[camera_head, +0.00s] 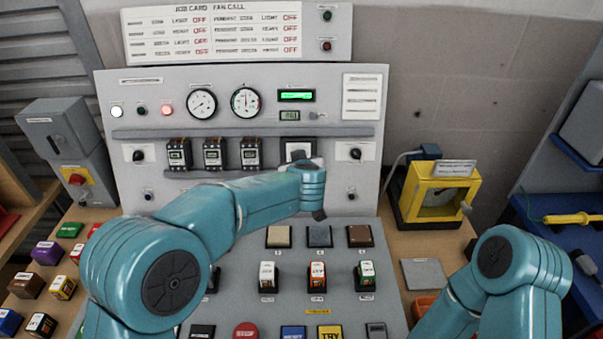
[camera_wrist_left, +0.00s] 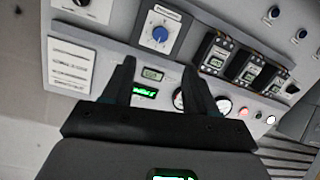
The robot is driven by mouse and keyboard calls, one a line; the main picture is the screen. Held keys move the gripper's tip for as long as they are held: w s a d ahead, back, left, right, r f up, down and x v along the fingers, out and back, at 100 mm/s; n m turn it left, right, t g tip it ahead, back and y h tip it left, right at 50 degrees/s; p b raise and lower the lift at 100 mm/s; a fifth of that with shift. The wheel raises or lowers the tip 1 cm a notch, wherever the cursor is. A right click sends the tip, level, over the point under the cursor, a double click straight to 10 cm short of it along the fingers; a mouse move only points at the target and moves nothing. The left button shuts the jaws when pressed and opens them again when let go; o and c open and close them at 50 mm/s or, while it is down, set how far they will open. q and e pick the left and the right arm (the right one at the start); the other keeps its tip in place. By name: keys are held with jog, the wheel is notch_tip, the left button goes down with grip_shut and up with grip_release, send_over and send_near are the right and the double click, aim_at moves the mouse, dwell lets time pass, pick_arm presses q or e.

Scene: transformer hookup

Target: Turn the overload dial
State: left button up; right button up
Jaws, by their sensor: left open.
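The overload dial appears to be the blue round knob (camera_wrist_left: 160,34) on a white plate in the left wrist view, on the upright grey panel. It is just beyond my left gripper's fingertips, roughly centred between them. My left gripper (camera_wrist_left: 160,70) is open, with nothing between its dark fingers; contact with the knob does not show. In the head view, my left arm reaches across to the panel, and its wrist and gripper largely hide the dial. Only part of the dial's pale plate (camera_head: 291,146) shows there. My right arm is at the lower right; its gripper is out of view.
Several relay modules (camera_head: 212,153) stand left of the dial on a rail. A black knob (camera_head: 355,154) is to its right. Gauges (camera_head: 246,101) and a green display (camera_head: 296,95) sit above. Below, the sloped desk holds switches and buttons. A yellow device (camera_head: 437,193) stands at right.

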pick_arm(q)
jog(key=v, duration=0.2)
jog(key=shift+s+r, duration=0.1)
jog(key=shift+s, duration=0.25)
jog(key=shift+s, duration=0.1)
